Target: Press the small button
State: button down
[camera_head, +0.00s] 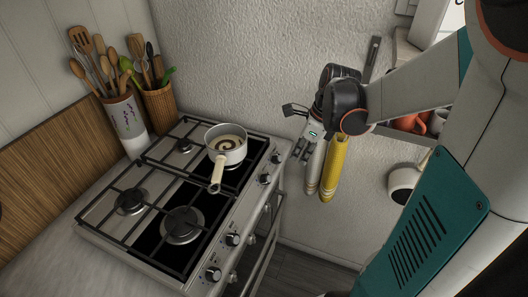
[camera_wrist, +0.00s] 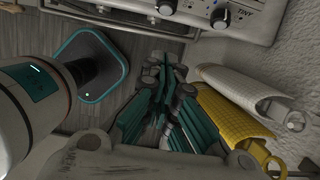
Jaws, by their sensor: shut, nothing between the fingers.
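My gripper (camera_head: 303,152) is in front of the textured wall, to the right of the stove (camera_head: 248,212) in the head view. In the wrist view my gripper (camera_wrist: 165,72) is shut and empty, its teal-padded fingers together. It is apart from the stove front, which crosses the top of the wrist view (camera_wrist: 195,28). The stove front carries several round knobs, one of them in the wrist view (camera_wrist: 220,18). I cannot make out a separate small button on the panel in either view.
A yellow hanging item (camera_head: 334,170) and a white one (camera_head: 316,167) are close beside my gripper on the wall. A light saucepan (camera_head: 226,152) stands on a back burner. Utensil holders (camera_head: 126,118) stand behind the stove. Floor shows below the gripper.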

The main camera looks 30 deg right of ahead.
jog(key=b, duration=0.4)
send_near(269, 179)
notch_tip(269, 179, down, 5)
jog(key=s+d, duration=0.3)
jog(key=shift+w+a+f+b, duration=0.2)
jog(key=shift+w+a+f, duration=0.4)
jog(key=shift+w, duration=0.1)
jog(key=shift+w+a+f+b, duration=0.2)
jog(key=shift+w+a+f, duration=0.35)
jog(key=shift+w, duration=0.2)
